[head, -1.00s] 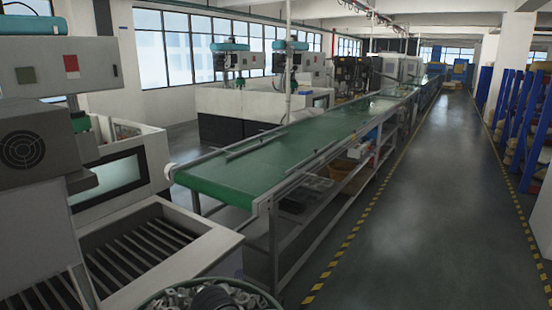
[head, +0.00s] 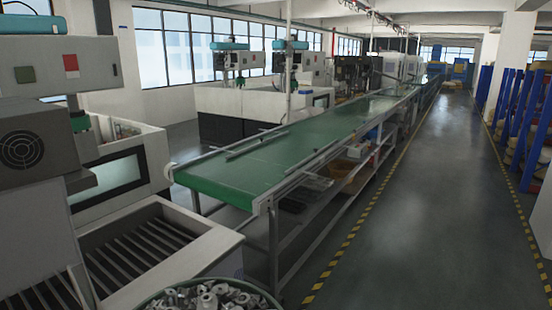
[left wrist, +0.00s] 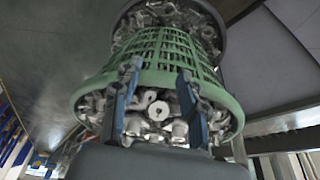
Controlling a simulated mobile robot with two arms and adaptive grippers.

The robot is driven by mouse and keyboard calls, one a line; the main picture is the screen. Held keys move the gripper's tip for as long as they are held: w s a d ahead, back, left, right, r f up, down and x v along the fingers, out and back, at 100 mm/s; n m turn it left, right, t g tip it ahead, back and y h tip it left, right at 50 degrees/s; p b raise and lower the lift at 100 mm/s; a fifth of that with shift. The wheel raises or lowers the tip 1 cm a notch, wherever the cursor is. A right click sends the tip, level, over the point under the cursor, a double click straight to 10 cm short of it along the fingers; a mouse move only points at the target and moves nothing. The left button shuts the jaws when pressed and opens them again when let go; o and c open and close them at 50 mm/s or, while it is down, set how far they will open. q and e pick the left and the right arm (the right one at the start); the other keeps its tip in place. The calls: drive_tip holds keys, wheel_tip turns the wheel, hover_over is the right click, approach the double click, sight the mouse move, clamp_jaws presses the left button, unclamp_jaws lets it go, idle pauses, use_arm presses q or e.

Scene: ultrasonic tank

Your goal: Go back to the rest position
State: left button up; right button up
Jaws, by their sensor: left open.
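A green mesh basket (left wrist: 168,45) filled with grey metal parts shows in the left wrist view. Its green rim (head: 262,290) and the parts inside show at the bottom edge of the head view, with the lower part cut off. My left gripper (left wrist: 158,68) is open; its two blue-grey fingers stand apart in front of the basket, with metal parts visible between them. Whether the fingers touch the basket cannot be told. My right gripper is in neither view.
A grey tank with a slatted dark opening (head: 140,250) stands left of the basket. A green conveyor (head: 270,160) runs away behind it. A dark round container (left wrist: 208,22) with more parts shows in the wrist view. The aisle (head: 420,200) at right is clear.

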use_arm(q)
wheel_tip(320, 180, down, 30)
drive_tip(key=s+a+g+b, duration=0.1)
drive_tip(key=s+b, duration=0.2)
drive_tip(key=b, duration=0.2)
drive_tip(key=s+a+f+b, duration=0.1)
drive_tip(key=s+f, duration=0.7)
drive_tip(key=f, duration=0.2)
drive_tip(key=s+a+f+g+b, duration=0.1)
drive_tip(key=s+a+f+b, duration=0.1)
drive_tip(key=s+f, duration=0.6)
wheel_tip(320, 180, down, 3)
drive_tip(key=shift+s+r+g+y, duration=0.1)
drive_tip(key=shift+s+g+y, duration=0.15)
drive_tip(key=shift+g+y, duration=0.05)
drive_tip(key=shift+a, duration=0.1)
